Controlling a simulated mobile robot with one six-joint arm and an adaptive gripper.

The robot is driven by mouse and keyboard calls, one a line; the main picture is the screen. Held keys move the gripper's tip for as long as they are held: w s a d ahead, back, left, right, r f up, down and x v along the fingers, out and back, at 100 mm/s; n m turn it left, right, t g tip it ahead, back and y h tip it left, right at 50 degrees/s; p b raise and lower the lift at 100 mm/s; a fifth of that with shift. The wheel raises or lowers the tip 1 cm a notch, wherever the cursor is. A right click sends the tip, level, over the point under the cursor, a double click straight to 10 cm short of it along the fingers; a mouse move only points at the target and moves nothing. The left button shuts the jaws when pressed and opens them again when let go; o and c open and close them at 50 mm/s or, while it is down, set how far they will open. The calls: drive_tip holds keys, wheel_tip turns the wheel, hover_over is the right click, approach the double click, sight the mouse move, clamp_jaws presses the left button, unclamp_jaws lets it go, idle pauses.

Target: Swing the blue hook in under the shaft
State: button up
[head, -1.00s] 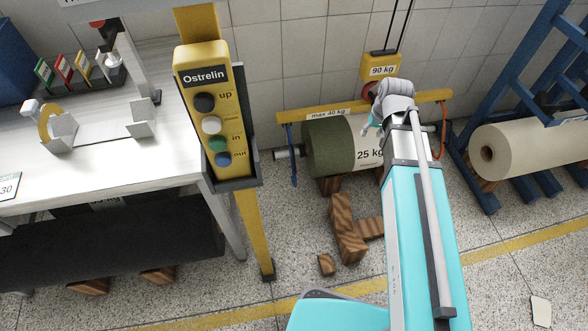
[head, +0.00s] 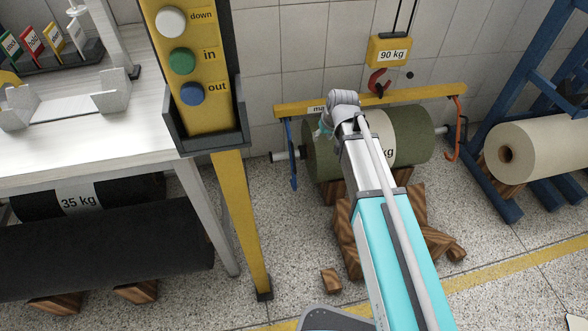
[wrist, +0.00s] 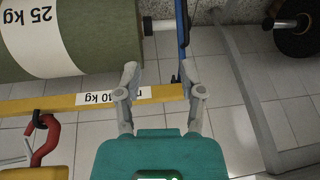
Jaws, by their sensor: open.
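The blue hook (head: 291,160) hangs from the left end of the yellow beam (head: 420,97). Its lower tip hangs below the shaft (head: 279,156) that sticks out of the green roll (head: 415,135). In the wrist view the blue hook (wrist: 182,35) crosses near the end of the shaft (wrist: 162,25). My gripper (head: 322,128) is in front of the roll's left part, right of the blue hook. In the wrist view my gripper (wrist: 160,68) is open, with the hook's upper part showing between the fingers, nearer the right one. I cannot tell the depth between them.
An orange hook (head: 459,130) hangs at the beam's right end. A red crane hook (head: 378,80) under the 90 kg block (head: 388,52) is at the beam's middle. A yellow control box (head: 190,70) and a white table (head: 90,145) stand left. Wooden blocks (head: 331,280) lie on the floor.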

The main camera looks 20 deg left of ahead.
sight(294, 159)
drive_tip(key=a+f+n+b, duration=0.1)
drive_tip(key=a+f+b, duration=0.4)
drive_tip(key=a+f, duration=0.1)
drive_tip(key=shift+w+a+f+y+b, duration=0.15)
drive_tip(key=shift+a+f+y+b, duration=0.15)
drive_tip(key=shift+f+b, duration=0.05)
drive_tip(key=b+x, duration=1.2)
drive_tip(key=x, duration=0.1)
drive_tip(key=shift+w+a+f+b, duration=0.1)
drive_tip(key=shift+f+b, duration=0.2)
idle(0.5)
idle(0.4)
clamp_jaws()
